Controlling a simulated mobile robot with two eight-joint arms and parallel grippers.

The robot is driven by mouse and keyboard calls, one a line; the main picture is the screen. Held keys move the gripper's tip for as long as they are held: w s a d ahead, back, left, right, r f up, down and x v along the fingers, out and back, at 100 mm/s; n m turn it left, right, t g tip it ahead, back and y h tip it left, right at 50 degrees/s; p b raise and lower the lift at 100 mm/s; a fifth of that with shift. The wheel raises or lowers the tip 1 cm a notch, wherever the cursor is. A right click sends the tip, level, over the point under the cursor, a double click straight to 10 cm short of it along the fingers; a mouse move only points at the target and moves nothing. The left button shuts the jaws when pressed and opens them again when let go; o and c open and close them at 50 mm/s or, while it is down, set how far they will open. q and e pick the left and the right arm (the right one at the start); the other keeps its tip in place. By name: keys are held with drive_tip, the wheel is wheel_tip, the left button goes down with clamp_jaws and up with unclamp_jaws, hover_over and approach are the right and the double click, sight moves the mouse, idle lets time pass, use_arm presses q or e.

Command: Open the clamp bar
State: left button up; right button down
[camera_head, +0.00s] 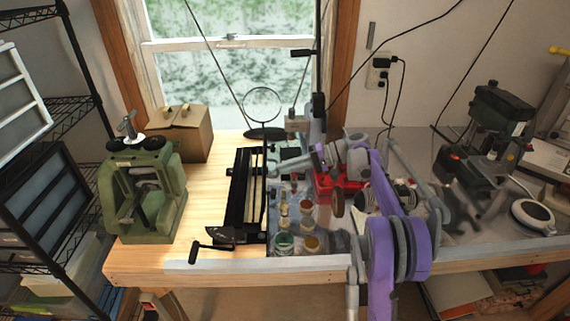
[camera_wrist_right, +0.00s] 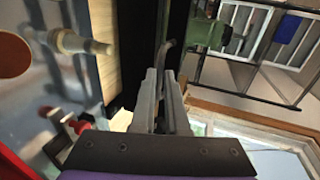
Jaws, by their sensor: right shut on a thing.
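A long black machine (camera_head: 238,195) with light rails lies on the wooden bench, left of my right arm. Its long bar (camera_head: 258,190), which I take to be the clamp bar, runs front to back along its right side. My right gripper (camera_head: 274,172) is at the right edge of this machine, near the middle of the bar. In the right wrist view the gripper (camera_wrist_right: 162,80) is shut on a grey bent rod (camera_wrist_right: 166,52) beside the black frame. The fingers hide the rod's lower end. My left gripper is out of view.
Several small jars (camera_head: 284,242) and bottles stand right of the machine, close under my right arm. A green press (camera_head: 145,195) and a cardboard box (camera_head: 185,133) stand to the left. A magnifier (camera_head: 264,132) is behind.

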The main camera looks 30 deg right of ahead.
drive_tip(key=shift+a+f, duration=0.15)
drive_tip(key=shift+f, duration=0.35)
drive_tip(key=shift+a+f, duration=0.15)
drive_tip(key=shift+f, duration=0.35)
drive_tip(key=c, duration=0.9)
unclamp_jaws()
drive_tip(key=shift+w, duration=0.2)
drive_tip(key=shift+d, duration=0.1)
drive_tip(key=shift+s, duration=0.1)
drive_tip(key=v, duration=1)
drive_tip(key=shift+s+d+r, duration=0.1)
drive_tip(key=shift+d+r, duration=0.15)
drive_tip(key=shift+d, duration=0.05)
